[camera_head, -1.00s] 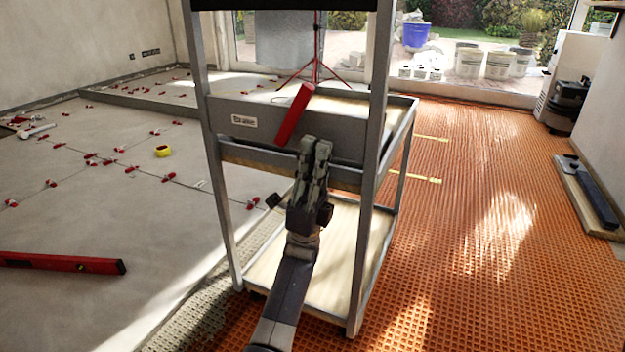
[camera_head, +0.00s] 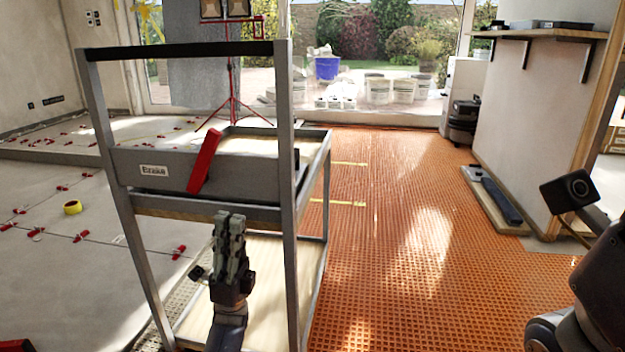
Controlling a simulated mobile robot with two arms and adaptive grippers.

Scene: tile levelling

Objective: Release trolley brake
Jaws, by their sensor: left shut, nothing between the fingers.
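The grey metal trolley (camera_head: 290,215) stands in the centre-left, with a dark push bar across its top. Its red brake lever (camera_head: 204,160) is on the front panel, tilted with its upper end to the right. A white label (camera_head: 155,170) reading roughly "Brake" is left of the lever. My left gripper (camera_head: 230,218) points up in front of the trolley, below and right of the lever's lower end. Its fingers are together and empty, apart from the lever. Part of my right arm shows at the right edge; its fingers are not visible.
Orange matting (camera_head: 390,240) covers open floor to the right of the trolley. A red tripod (camera_head: 233,105) stands behind. A wall shelf (camera_head: 540,33) and a board with a dark bar (camera_head: 500,200) are at right.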

